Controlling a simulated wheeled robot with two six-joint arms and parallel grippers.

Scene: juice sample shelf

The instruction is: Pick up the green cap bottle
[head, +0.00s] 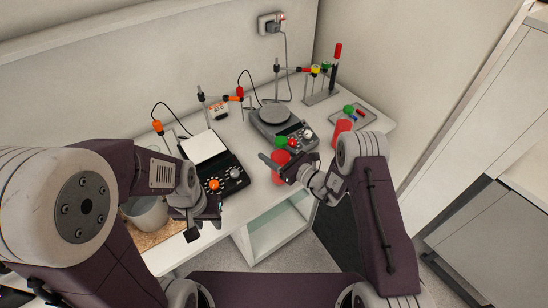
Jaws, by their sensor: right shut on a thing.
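A bottle with red contents (281,155) and a green cap (281,141) is at the front of the counter, beside the hot plate. My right gripper (277,166) is shut on this green cap bottle, with its fingers across the body and partly hiding it. The bottle looks about upright; I cannot tell whether its base touches the counter. My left gripper (199,226) is at the left, in front of the counter edge, pointing down. Its fingertips are too unclear to show whether it is open or shut.
A hot plate (273,117) stands behind the bottle. A second stirrer with a white top (203,147) is to the left. At the right are a red container (342,126), another green cap (348,109) and a tray (369,116). A tube rack (321,97) stands behind.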

